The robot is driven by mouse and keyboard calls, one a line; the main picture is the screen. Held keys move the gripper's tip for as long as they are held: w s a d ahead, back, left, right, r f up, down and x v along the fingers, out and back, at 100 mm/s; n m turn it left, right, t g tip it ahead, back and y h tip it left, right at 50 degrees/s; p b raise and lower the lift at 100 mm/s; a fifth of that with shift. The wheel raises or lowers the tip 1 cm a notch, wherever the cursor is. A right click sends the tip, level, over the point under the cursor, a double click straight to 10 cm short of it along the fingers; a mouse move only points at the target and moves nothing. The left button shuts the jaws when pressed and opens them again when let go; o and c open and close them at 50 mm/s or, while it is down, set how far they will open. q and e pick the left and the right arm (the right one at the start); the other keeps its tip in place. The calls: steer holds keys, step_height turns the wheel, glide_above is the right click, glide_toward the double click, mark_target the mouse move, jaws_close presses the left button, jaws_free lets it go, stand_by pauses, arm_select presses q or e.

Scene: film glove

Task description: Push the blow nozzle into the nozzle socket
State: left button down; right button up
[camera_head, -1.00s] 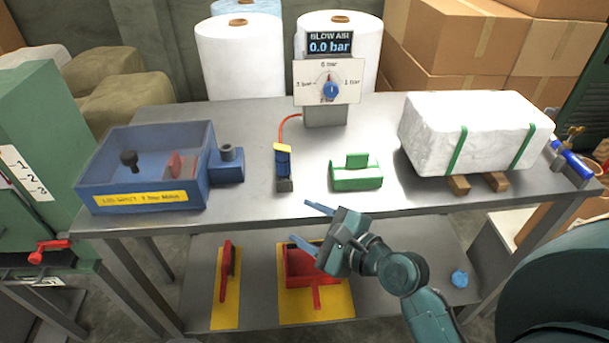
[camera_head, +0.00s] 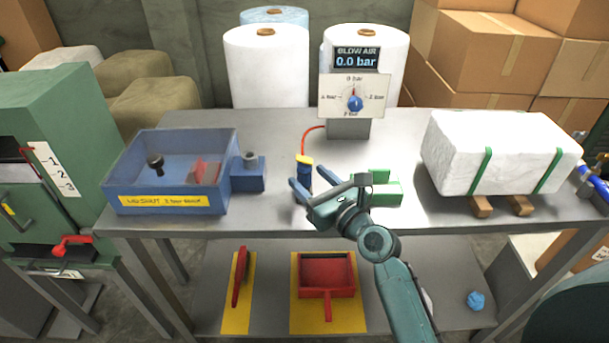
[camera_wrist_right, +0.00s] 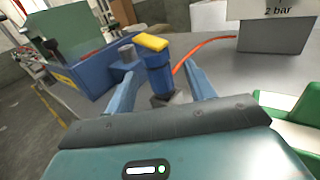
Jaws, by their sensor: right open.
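The blow nozzle (camera_head: 304,162), blue with a yellow top, stands upright in a small dark holder on the grey table, a red hose running from it. My right gripper (camera_head: 303,181) is open at it. In the right wrist view the blow nozzle (camera_wrist_right: 158,76) stands between the two spread blue fingers (camera_wrist_right: 160,78), with gaps on both sides. The likely nozzle socket (camera_head: 250,172) is a blue block with a grey round top, at the right side of a blue bin. It also shows in the right wrist view (camera_wrist_right: 127,54). My left gripper is not in view.
The open blue bin (camera_head: 160,201) holds a black knob-like piece and a red piece. A green block (camera_head: 386,192) stands right of my gripper. The blow-air gauge post (camera_head: 348,128) reads 0.0 bar behind. A white strapped bale (camera_head: 495,155) is at the right.

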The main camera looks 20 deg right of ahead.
steer(key=x, duration=0.4)
steer(key=shift+w+a+f, duration=0.15)
steer(key=shift+w+a, duration=0.05)
steer(key=shift+w, duration=0.15)
steer(key=c, duration=1.1)
